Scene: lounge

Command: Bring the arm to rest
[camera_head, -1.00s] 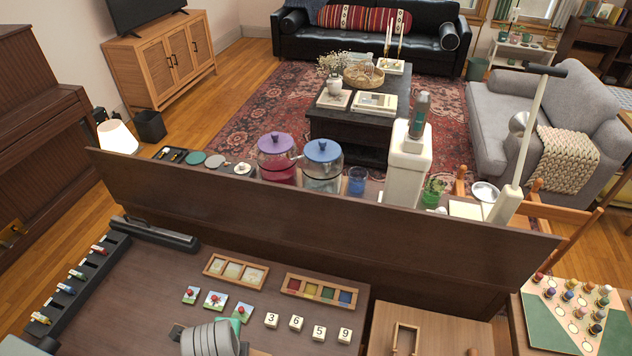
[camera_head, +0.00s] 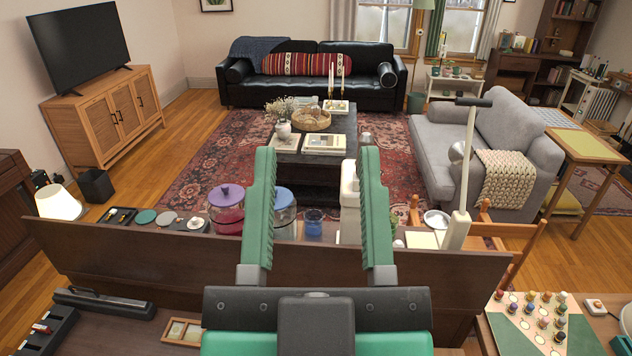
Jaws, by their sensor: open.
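My gripper (camera_head: 316,205) is large in the middle of the head view, raised in front of the camera. Its two green fingers point up and away, wide apart, with nothing between them.
A dark wooden panel (camera_head: 130,262) runs across behind the near table. A purple-lidded jar (camera_head: 226,208), a blue glass (camera_head: 313,221) and a lamp (camera_head: 58,202) stand beyond it. A pegboard (camera_head: 540,325) is at the lower right. A coffee table, grey armchair (camera_head: 480,140) and black sofa (camera_head: 310,85) lie farther off.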

